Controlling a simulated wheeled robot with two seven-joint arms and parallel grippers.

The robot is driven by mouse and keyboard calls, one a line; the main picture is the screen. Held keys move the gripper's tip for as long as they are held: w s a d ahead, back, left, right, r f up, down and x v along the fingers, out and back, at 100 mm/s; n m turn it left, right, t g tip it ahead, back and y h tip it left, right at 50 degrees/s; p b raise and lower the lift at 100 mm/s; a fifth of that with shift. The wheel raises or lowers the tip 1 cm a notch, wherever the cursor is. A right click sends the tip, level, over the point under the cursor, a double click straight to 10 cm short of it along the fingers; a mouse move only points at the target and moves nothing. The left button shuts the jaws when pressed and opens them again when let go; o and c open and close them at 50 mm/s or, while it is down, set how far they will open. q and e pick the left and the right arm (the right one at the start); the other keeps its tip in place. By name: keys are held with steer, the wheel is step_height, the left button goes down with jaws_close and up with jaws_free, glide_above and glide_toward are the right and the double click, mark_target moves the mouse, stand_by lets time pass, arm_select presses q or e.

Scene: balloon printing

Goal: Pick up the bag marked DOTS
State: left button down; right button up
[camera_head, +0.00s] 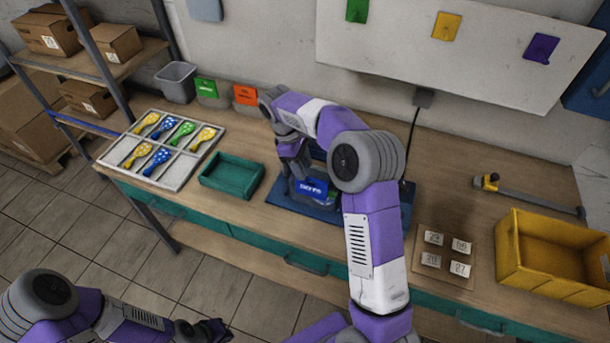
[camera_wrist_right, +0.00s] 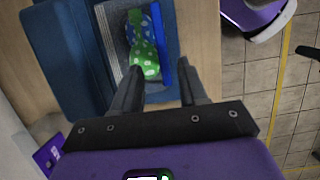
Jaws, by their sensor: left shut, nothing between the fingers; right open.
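The bag with a blue label (camera_head: 310,188) lies on the blue machine in the middle of the bench; its white lettering is small and hard to read. In the right wrist view the clear bag (camera_wrist_right: 150,40) shows a green dotted balloon, a blue dotted balloon and a blue edge strip. My right gripper (camera_head: 294,172) is just above the bag, pointing down. In its wrist view its open fingers (camera_wrist_right: 160,76) reach toward the bag's near end, with nothing held; contact cannot be told. My left gripper (camera_head: 212,331) is shut and empty, low over the floor in front of the bench.
A white divided tray (camera_head: 187,172) holds several dotted balloons at left. An empty green tray (camera_head: 212,187) sits beside the machine (camera_head: 335,213). Number cards (camera_head: 431,261), a yellow bin (camera_head: 505,263) and a long-handled tool (camera_head: 535,195) are at right. A grey bin (camera_head: 177,85) stands behind.

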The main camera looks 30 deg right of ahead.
mark_target(311, 178)
steer(key=shift+s+d+f, duration=0.15)
steer(key=shift+s+f, duration=0.15)
steer(key=shift+s, duration=0.2)
steer(key=shift+s+d+f, duration=0.1)
steer(key=shift+s+f, duration=0.2)
steer(key=shift+s, duration=0.2)
steer(key=b+x, duration=0.1)
steer(key=x, duration=0.4)
steer(key=shift+d+f, duration=0.1)
steer(key=shift+d, duration=0.15)
jaws_close()
